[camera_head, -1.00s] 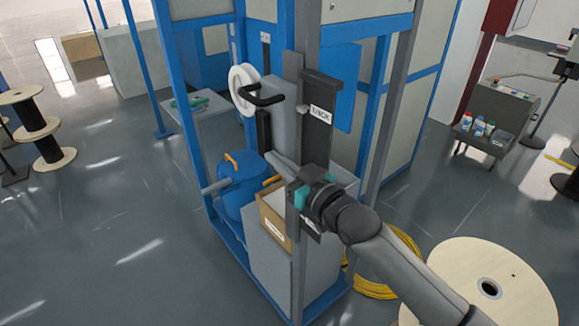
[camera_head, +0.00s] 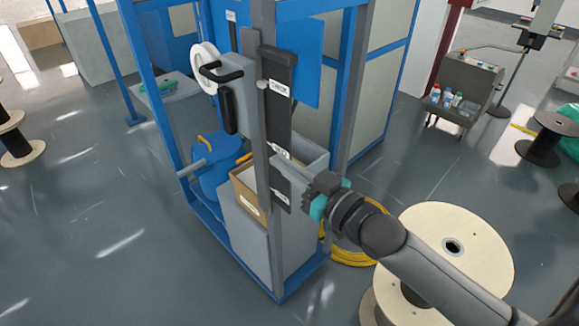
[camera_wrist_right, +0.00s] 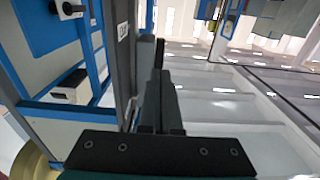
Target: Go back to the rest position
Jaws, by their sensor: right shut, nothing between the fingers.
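My right gripper (camera_head: 294,172) shows in the head view as grey fingers ahead of a teal-ringed wrist. It is in front of the lower end of a dark vertical panel (camera_head: 277,110) on the blue-framed machine. In the right wrist view its fingers (camera_wrist_right: 165,95) are together and hold nothing. I cannot tell whether they touch the panel. My left gripper is not in view.
The blue frame (camera_head: 355,85) stands close to the right gripper. Behind the arm are a yellow cable coil (camera_head: 350,257) and a large wooden spool (camera_head: 465,225). A grey cart (camera_head: 468,82) is at the upper right.

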